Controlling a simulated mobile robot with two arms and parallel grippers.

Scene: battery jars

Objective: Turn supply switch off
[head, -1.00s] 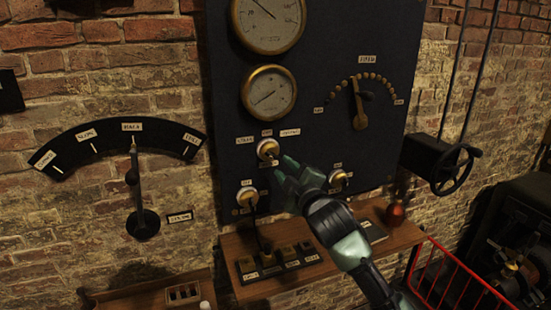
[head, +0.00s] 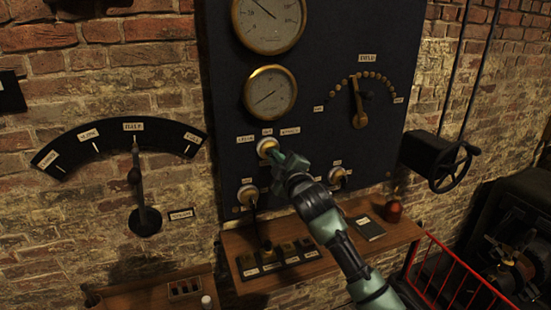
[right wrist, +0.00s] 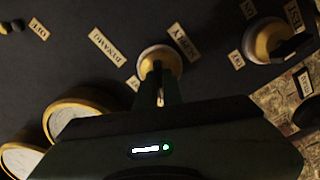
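The supply switch (head: 264,143) is a round brass knob on a pale base on the dark panel, with small labels to its left, above it and to its right. It also shows in the right wrist view (right wrist: 172,54), upside down, where the nearby labels read like SUPPLY and DYNAMO. My right gripper (head: 277,158) is at this knob. In the right wrist view its two fingers are close together over the knob's dark handle, with a narrow gap. Whether they clamp the handle is unclear. The handle's direction is mostly hidden. My left gripper is not in view.
Two more knobs sit lower, at left (head: 247,195) and right (head: 338,176). Gauges (head: 270,91) and a dial lever (head: 359,105) are above. A wooden shelf (head: 300,268) below holds a dark switch block, a book and a red jar. A red rail (head: 460,270) stands at lower right.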

